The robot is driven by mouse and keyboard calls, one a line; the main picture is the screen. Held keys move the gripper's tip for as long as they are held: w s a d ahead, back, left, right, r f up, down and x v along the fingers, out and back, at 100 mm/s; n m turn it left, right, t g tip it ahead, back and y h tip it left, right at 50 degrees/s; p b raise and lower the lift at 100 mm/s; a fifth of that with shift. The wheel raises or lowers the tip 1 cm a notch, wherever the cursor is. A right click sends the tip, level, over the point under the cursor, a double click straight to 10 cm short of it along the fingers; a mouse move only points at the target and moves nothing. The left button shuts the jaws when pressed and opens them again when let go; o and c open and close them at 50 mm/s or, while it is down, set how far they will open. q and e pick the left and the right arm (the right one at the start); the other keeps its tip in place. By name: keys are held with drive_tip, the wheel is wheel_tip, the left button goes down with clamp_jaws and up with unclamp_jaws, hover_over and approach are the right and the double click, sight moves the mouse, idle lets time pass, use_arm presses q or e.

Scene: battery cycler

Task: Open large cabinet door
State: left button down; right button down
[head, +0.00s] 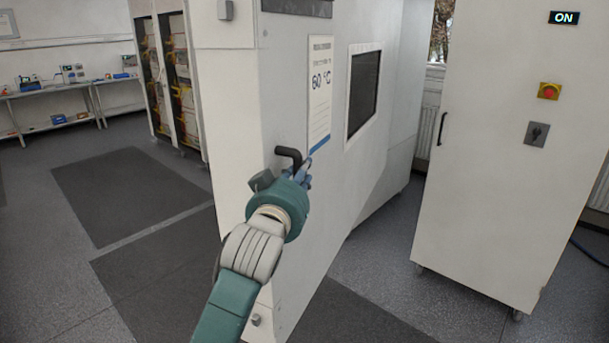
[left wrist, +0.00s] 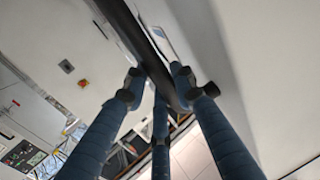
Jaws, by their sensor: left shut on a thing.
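The large cabinet door (head: 292,230) is a tall white panel with a dark window and a "60 °C" label, in the middle of the head view. Its black bent handle (head: 289,153) is on the door's left part. My left gripper (head: 303,175) is at the handle, with its fingers partly hidden behind my wrist. In the left wrist view the blue fingers of my left gripper (left wrist: 158,84) close around a dark bar, the handle (left wrist: 128,30). Whether the door is ajar I cannot tell. My right gripper is not in view.
A white cabinet (head: 490,160) with a red button and an "ON" display stands at the right. Open racks (head: 172,80) and a workbench (head: 60,90) are at the back left. Floor at the left, with dark mats (head: 130,190), is clear.

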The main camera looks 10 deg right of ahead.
use_arm(q)
drive_tip(key=shift+r, duration=0.45)
drive_tip(key=c, duration=1.7)
unclamp_jaws()
drive_tip(key=shift+o, duration=1.3)
drive_tip(key=shift+d+f, duration=0.15)
drive_tip(key=shift+d, duration=0.15)
drive_tip(key=v, duration=1.2)
drive_tip(key=shift+f, duration=0.2)
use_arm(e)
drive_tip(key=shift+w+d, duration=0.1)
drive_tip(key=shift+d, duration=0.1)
